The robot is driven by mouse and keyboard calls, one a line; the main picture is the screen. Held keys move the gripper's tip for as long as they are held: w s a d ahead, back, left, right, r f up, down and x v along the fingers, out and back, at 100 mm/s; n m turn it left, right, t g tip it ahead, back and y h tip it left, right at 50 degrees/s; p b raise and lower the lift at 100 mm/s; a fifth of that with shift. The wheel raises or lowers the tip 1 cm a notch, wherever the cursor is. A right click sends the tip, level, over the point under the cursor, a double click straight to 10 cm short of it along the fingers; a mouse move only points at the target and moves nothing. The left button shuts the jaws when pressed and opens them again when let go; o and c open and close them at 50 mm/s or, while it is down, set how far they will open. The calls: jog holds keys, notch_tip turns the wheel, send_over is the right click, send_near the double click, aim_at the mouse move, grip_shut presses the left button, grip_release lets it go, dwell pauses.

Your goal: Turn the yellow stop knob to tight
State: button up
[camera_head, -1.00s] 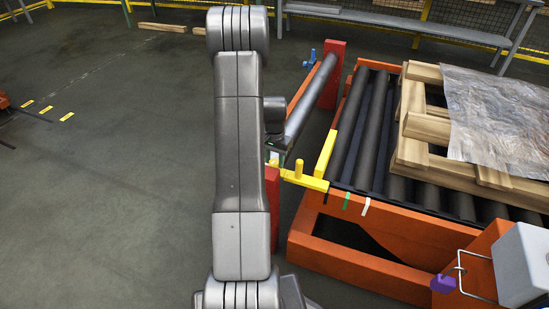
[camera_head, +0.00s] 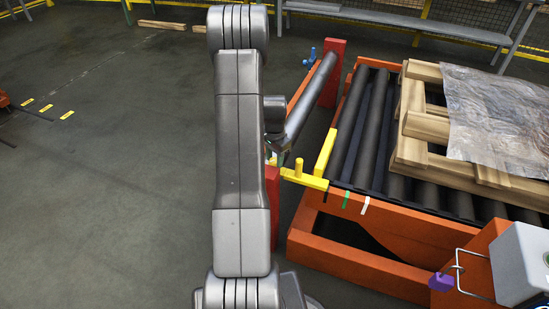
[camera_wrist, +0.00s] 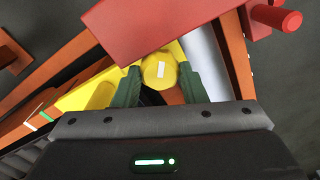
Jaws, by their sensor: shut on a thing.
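The yellow stop knob (camera_wrist: 160,72) is in the middle of the wrist view, with a short white mark on its face standing nearly upright in the picture. The green fingers of my gripper (camera_wrist: 158,84) lie on both sides of it and are shut on it. In the head view my arm hides the knob, and only a little of the gripper (camera_head: 283,155) shows. A yellow stop bar (camera_head: 304,180) with an upright peg lies beside the roller bed. Black, green and white marks (camera_head: 346,200) are on the orange frame below its right end.
A red post (camera_head: 273,205) stands close to my gripper; a red block (camera_wrist: 150,25) fills the wrist view's top. The orange roller conveyor (camera_head: 360,245) carries a wooden pallet (camera_head: 428,125). A purple padlock (camera_head: 442,282) hangs front right.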

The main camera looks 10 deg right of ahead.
aim_at(275, 160)
jog(key=o, duration=1)
jog(key=shift+r, duration=0.15)
notch_tip(275, 160, up, 14)
jog(key=p, duration=0.3)
jog(key=shift+f, duration=0.2)
